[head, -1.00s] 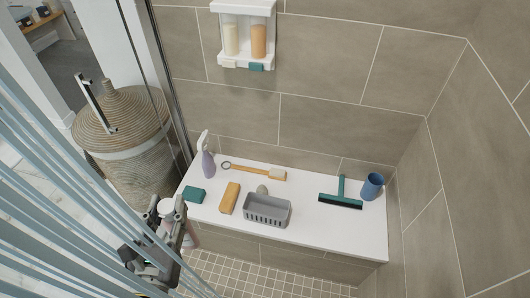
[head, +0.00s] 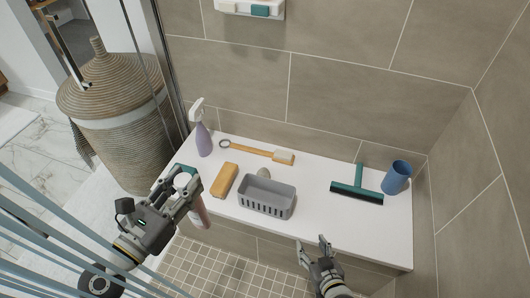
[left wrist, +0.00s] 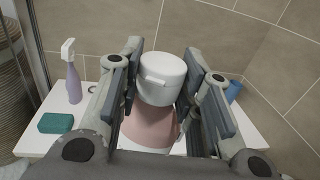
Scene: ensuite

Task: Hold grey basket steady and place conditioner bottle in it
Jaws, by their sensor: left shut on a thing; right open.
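The grey basket (head: 267,196) stands empty-looking on the white bench, near its front edge. My left gripper (head: 187,186) is shut on the pink conditioner bottle (head: 199,211), left of the basket and in front of the bench. In the left wrist view the bottle's white cap (left wrist: 160,78) and pink body (left wrist: 151,128) show between the fingers. My right gripper (head: 315,252) is open and empty, in front of the bench, to the right of and nearer than the basket.
The left wrist view shows a teal block (left wrist: 55,123). A woven hamper (head: 117,110) stands beyond the glass.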

